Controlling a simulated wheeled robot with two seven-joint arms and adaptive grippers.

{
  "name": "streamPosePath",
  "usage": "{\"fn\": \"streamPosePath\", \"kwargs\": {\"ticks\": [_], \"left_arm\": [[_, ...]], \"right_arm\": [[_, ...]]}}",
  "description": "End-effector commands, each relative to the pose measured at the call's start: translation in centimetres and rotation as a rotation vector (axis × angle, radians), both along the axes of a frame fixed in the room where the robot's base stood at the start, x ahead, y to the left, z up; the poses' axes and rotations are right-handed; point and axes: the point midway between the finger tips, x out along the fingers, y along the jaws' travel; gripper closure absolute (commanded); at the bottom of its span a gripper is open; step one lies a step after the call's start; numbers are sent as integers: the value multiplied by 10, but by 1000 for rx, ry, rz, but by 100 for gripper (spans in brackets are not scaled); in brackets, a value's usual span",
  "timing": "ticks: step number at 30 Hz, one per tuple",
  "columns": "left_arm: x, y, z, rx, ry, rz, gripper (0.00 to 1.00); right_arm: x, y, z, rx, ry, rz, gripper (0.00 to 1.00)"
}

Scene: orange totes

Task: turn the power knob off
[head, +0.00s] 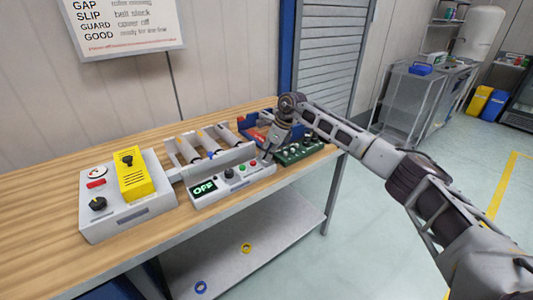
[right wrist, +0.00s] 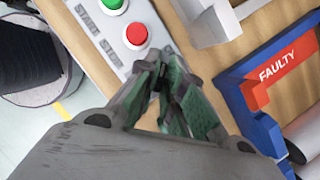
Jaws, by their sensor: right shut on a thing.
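A white control panel (head: 235,182) on the bench has a lit green OFF display (head: 204,188), a small black knob (head: 229,174), a green button and a red button. A white box (head: 130,217) at the left carries another black knob (head: 98,204) and a yellow unit with a black knob (head: 127,159). No knob label is readable. My right gripper (head: 267,153) points down at the panel's right end; in the right wrist view its fingers (right wrist: 158,68) are shut beside the red STOP button (right wrist: 135,34). What they hold is hidden. My left gripper is out of view.
A roller conveyor (head: 205,143) stands behind the panel. A green board with several knobs (head: 302,150) lies right of it. A blue bin with a red FAULTY label (right wrist: 285,68) is close to my right gripper. Bare bench lies at the far left.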

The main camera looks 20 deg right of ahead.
Motion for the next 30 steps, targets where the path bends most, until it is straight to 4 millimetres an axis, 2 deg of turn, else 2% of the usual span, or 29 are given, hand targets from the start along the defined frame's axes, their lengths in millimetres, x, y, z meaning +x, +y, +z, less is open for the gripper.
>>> {"fn": "streamPosePath", "kwargs": {"ticks": [9,22,23,27,30], "left_arm": [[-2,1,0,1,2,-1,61],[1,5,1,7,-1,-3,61],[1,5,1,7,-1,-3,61],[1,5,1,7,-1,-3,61],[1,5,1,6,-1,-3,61]], "right_arm": [[0,-1,-1,-2,3,75,100],[0,-1,-1,-2,2,85,100],[0,-1,-1,-2,2,85,88],[0,-1,-1,-2,1,83,70],[0,-1,-1,-2,1,83,69]]}}
